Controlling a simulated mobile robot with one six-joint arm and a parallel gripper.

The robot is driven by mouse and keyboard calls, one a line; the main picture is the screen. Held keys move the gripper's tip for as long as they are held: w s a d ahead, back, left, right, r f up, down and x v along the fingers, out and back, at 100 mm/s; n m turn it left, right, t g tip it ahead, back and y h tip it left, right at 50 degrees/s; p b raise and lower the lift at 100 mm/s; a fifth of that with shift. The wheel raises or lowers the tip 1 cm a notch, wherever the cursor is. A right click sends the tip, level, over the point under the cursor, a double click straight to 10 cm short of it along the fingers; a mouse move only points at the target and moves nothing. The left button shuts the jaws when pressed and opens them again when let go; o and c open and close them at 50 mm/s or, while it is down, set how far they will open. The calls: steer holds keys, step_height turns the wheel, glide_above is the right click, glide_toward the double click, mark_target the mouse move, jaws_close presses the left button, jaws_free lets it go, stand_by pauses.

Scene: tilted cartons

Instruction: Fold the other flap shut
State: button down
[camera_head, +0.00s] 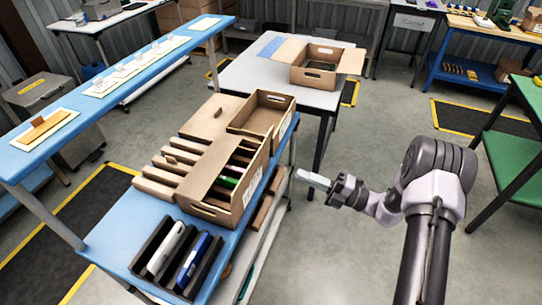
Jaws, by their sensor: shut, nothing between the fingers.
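A brown carton (258,172) stands tilted on the blue-topped cart, with a white label on its right side. Dark slots and a green item show inside its near part. A brown flap panel (207,176) slopes along its left side; I cannot tell how far it is folded. Another open box section (262,117) is at its far end, with a flat brown panel (210,117) to its left. My gripper (306,178) is shut and empty, to the right of the carton and apart from it, pointing left.
Another open carton (316,72) with spread flaps stands on the white table (245,72) behind. A dark rack (178,257) with white and blue items sits at the cart's near end. Brown strips (166,178) lie left of the carton.

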mark_target(256, 157)
steer(key=b+x, duration=0.3)
steer(key=x, duration=0.9)
steer(key=shift+a, duration=0.15)
steer(key=shift+r+p, duration=0.15)
steer(key=shift+p, duration=0.15)
